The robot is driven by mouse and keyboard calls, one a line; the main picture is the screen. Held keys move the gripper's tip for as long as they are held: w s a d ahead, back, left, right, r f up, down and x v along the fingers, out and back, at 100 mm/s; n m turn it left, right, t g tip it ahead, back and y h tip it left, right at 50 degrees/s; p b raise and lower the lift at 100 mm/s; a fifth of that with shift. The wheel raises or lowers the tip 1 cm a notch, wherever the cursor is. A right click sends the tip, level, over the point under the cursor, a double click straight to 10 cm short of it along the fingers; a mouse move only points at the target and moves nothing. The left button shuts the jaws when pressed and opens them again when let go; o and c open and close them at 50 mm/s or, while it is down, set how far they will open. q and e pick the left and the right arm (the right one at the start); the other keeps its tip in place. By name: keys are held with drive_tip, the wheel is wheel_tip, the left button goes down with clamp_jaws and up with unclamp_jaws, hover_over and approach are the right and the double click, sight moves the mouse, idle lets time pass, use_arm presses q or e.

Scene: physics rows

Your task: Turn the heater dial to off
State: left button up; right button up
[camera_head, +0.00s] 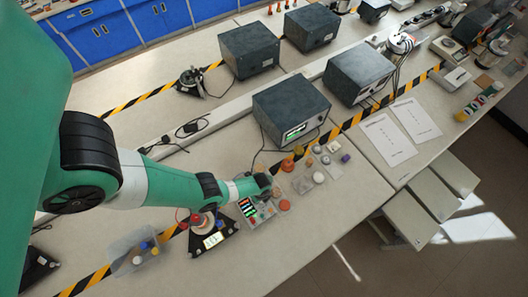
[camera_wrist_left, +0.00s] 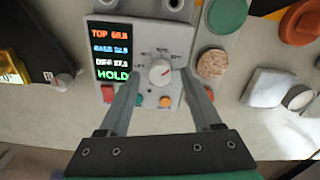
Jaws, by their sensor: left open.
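The heater is a light grey control box (camera_wrist_left: 150,42) with a black display and a round white dial (camera_wrist_left: 159,73) on its face. The dial has a red pointer mark toward its right side. The display (camera_wrist_left: 111,55) shows several coloured lines, with HOLD in green at the bottom. The box also shows in the head view (camera_head: 249,209), partly covered by my left gripper (camera_head: 266,184). In the left wrist view, my left gripper (camera_wrist_left: 160,82) is open, its fingers on either side of the dial. I cannot tell contact. My right gripper is in neither view.
A green button (camera_wrist_left: 138,100) and an orange button (camera_wrist_left: 165,101) sit below the dial. A cork-coloured disc (camera_wrist_left: 212,64) and an orange knob-like piece (camera_wrist_left: 299,22) lie right of the box. A dark instrument box (camera_head: 291,109) stands behind.

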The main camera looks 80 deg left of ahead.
use_arm(q)
drive_tip(key=shift+f, duration=0.5)
drive_tip(key=shift+r, duration=0.1)
clamp_jaws()
